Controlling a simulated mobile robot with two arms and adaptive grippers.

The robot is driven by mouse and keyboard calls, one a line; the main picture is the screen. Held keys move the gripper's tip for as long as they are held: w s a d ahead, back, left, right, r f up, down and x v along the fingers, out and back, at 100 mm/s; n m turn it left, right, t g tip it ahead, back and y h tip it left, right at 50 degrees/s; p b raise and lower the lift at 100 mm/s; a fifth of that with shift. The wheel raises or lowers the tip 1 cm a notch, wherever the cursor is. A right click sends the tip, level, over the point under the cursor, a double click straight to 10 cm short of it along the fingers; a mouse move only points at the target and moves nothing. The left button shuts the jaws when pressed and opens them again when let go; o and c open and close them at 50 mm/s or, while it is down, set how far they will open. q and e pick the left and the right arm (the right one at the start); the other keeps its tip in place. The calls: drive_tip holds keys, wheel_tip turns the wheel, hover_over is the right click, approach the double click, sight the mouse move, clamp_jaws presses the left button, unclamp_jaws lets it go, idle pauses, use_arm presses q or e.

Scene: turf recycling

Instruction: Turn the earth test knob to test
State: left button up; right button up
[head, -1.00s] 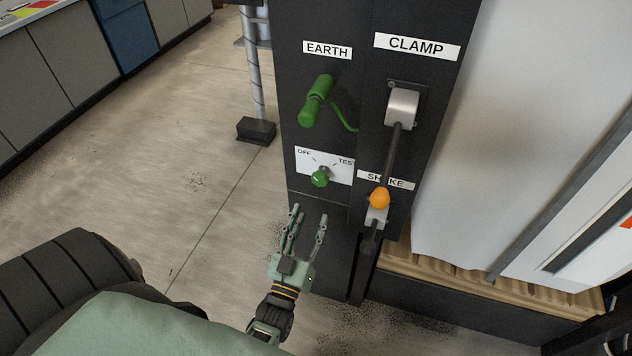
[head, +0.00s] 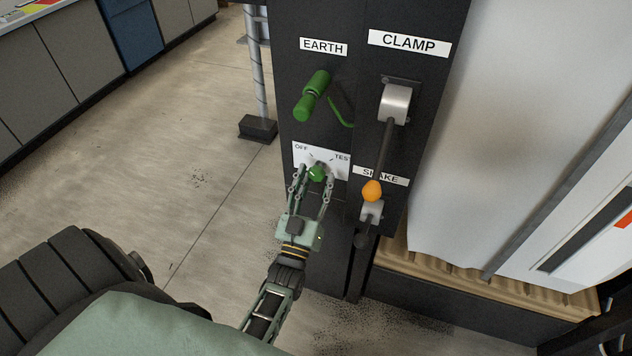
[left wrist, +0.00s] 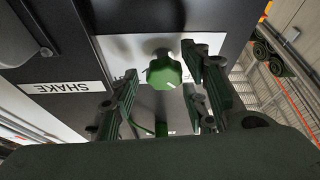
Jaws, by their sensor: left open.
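The green earth test knob (head: 317,173) sits on a white plate (head: 336,160) marked OFF and TEST, on the dark panel below the EARTH label (head: 323,47). In the left wrist view the knob (left wrist: 168,71) shows a white mark on its face, and I cannot tell which word it points to. My left gripper (head: 312,186) is open, its fingers on either side of the knob in the head view. In the left wrist view the fingers (left wrist: 160,95) are spread, with the knob between and just beyond them. I cannot tell whether they touch it. My right gripper is not in view.
A green clamp with a cable (head: 312,96) hangs above the knob. Open floor (head: 215,190) lies left of the panel.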

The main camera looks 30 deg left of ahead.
use_arm(q)
drive_tip(key=c, duration=1)
drive_tip(key=shift+c, duration=0.3)
